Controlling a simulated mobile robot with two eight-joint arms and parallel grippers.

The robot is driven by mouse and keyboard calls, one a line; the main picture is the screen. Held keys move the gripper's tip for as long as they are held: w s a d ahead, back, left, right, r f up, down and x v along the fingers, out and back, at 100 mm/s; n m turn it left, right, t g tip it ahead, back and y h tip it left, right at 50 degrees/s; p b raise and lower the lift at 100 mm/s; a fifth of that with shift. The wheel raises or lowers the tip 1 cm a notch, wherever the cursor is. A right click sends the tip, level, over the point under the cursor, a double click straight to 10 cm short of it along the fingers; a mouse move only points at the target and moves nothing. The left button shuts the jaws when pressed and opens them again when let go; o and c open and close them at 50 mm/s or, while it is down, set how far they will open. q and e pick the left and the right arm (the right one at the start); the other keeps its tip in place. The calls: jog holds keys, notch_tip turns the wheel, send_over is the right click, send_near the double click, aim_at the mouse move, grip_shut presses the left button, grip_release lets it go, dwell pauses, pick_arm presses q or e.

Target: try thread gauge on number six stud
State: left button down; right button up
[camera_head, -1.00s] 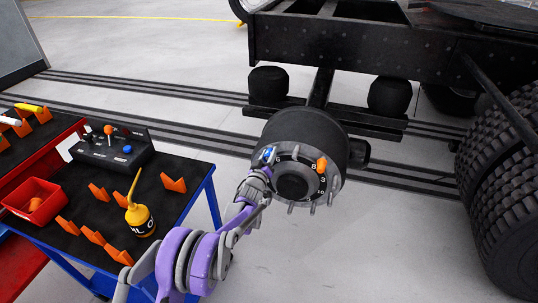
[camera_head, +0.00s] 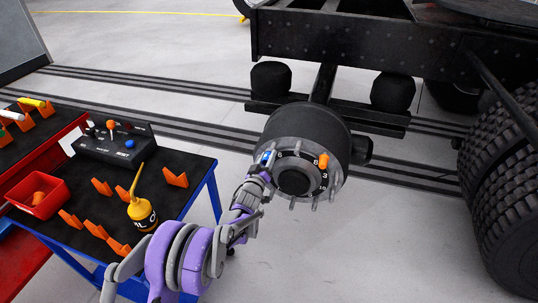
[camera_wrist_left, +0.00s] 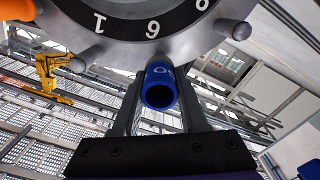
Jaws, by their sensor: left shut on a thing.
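The wheel hub (camera_head: 318,125) has a numbered face with studs around its rim, and the face also shows in the left wrist view (camera_wrist_left: 115,45). My left gripper (camera_head: 262,172) is at the hub's left edge, shut on the blue thread gauge (camera_head: 266,158). In the left wrist view the gauge (camera_wrist_left: 159,88) is a blue tube between the fingers, its open end toward the camera. It lies in line with the numeral that reads as six (camera_wrist_left: 153,28). The stud behind it is hidden, so I cannot tell whether the gauge is on it. My right gripper is out of view.
An orange piece (camera_head: 324,160) sits on the hub's upper right. The table (camera_head: 205,165) at left holds a yellow oil can (camera_head: 141,212), a red bin (camera_head: 38,198), a black control box (camera_head: 112,150) and several orange holders. Large tires (camera_head: 500,190) stand at right.

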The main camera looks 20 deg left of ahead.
pick_arm(q)
jog(key=s, duration=0.8)
jog(key=shift+b, duration=0.3)
dwell(0.3)
jog(key=shift+a, duration=0.1)
dwell(0.3)
